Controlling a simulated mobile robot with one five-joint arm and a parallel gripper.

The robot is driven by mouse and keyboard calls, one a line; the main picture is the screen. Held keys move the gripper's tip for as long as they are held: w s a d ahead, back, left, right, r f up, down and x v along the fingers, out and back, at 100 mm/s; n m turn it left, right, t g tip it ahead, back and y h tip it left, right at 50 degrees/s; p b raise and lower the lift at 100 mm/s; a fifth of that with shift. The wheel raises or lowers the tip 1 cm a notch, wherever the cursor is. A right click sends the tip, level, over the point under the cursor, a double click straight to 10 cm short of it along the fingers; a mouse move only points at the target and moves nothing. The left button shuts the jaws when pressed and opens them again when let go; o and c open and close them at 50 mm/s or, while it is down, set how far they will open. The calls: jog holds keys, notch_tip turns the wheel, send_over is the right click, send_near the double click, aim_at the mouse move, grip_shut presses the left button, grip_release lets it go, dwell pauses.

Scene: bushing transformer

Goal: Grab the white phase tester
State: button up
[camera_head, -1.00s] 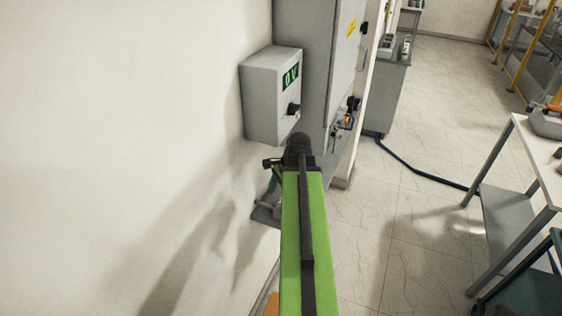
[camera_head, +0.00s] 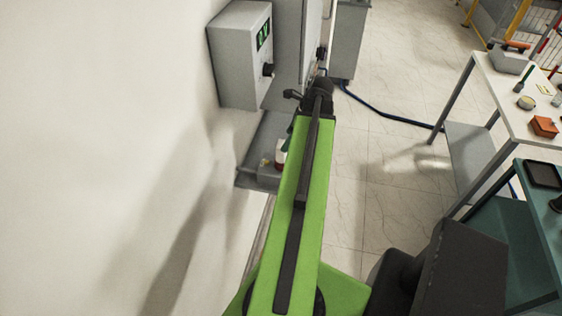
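I cannot make out the white phase tester for certain. A small white and red item (camera_head: 281,153) shows partly beside my green arm, low by the wall, and the arm hides the rest of it. My arm reaches forward from the bottom of the view. My gripper (camera_head: 318,92) is at its far dark end, in front of the grey cabinet. Its fingers are hidden or too small to tell whether they are open, shut or holding anything.
A grey box with a green display (camera_head: 240,55) hangs on the left wall. A white table (camera_head: 490,75) at right bears a grey case (camera_head: 510,60), an orange box (camera_head: 544,126) and small tools. A teal cart (camera_head: 535,210) stands nearer. The middle floor is clear.

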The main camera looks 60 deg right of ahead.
aim_at(278, 154)
jog(key=b+x, duration=0.3)
jog(key=x, duration=0.2)
jog(key=shift+s, duration=0.2)
jog(key=shift+w+f, duration=0.2)
jog(key=shift+f, duration=0.05)
jog(key=shift+r, duration=0.1)
jog(key=b+x, duration=0.5)
jog(key=shift+a+f, duration=0.15)
jog(key=shift+f, duration=0.05)
jog(key=shift+r, duration=0.15)
grip_shut()
